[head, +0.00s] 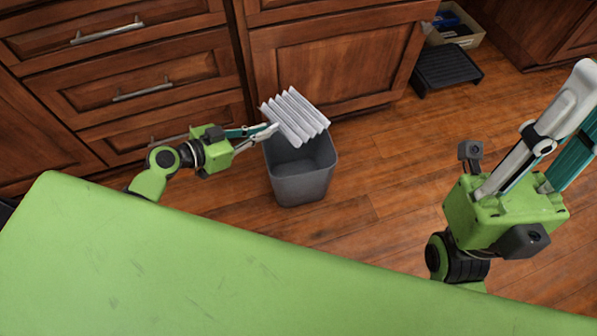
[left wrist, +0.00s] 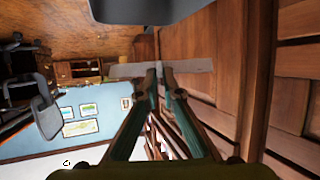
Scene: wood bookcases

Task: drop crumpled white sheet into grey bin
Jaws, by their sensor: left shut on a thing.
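The white sheet (head: 295,116), folded into sharp pleats, is in the head view at upper centre. My left gripper (head: 272,130) is shut on its left lower edge and holds it tilted over the back part of the grey bin (head: 301,187). The bin stands upright on the floor, and the sheet hides part of its back rim. In the left wrist view, the sheet (left wrist: 192,67) shows edge-on as a thin grey strip between the fingertips (left wrist: 161,72). My right gripper (head: 578,110) is at the right, away from the bin; its fingertips are partly cut off.
Wooden drawers (head: 140,85) and a cabinet door (head: 335,65) stand close behind the bin. A black step-like stand (head: 447,68) and a box (head: 458,28) are on the floor at the upper right. The wooden floor (head: 390,165) right of the bin is clear.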

